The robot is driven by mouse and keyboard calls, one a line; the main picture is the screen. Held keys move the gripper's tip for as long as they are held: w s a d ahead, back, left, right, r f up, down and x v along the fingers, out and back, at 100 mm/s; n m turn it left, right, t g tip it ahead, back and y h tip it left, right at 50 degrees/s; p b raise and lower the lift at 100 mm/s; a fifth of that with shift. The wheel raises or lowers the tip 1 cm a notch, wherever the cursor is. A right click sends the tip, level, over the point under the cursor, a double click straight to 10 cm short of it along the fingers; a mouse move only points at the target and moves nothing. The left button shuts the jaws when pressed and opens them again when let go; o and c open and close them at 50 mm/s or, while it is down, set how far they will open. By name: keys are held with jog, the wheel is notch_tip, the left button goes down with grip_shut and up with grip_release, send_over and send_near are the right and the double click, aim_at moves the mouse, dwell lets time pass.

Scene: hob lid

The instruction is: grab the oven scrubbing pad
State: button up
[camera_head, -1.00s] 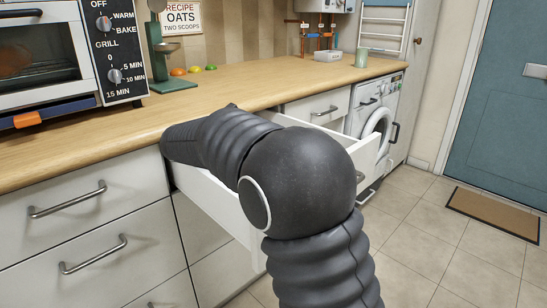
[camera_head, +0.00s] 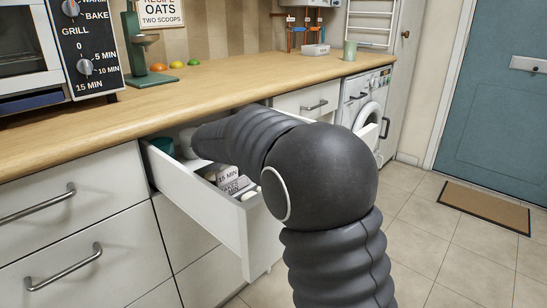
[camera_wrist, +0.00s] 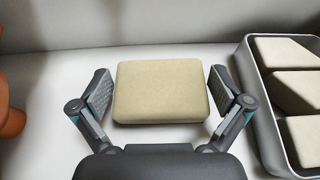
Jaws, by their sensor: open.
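A beige, rounded rectangular pad (camera_wrist: 162,100) lies flat in the middle of the wrist view, and it looks like the scrubbing pad. My gripper (camera_wrist: 160,74) is open, with one finger on the left and one on the right of the pad. A narrow gap shows between each fingertip and the pad's side. In the head view my arm reaches over the open white drawer (camera_head: 222,218), and my fingers and the pad are hidden there.
A grey tray (camera_wrist: 266,130) with several beige blocks stands close to my right finger. An orange object (camera_wrist: 10,115) shows at the left edge. Small boxes marked "15 MIN" (camera_head: 229,175) and a teal item (camera_head: 162,146) are in the drawer. The worktop (camera_head: 215,97) overhangs behind.

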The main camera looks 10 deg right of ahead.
jog(key=shift+w+d, duration=0.15)
jog(key=shift+d, duration=0.2)
jog(key=shift+a, duration=0.25)
jog(key=c, duration=0.5)
jog(key=shift+c, duration=0.2)
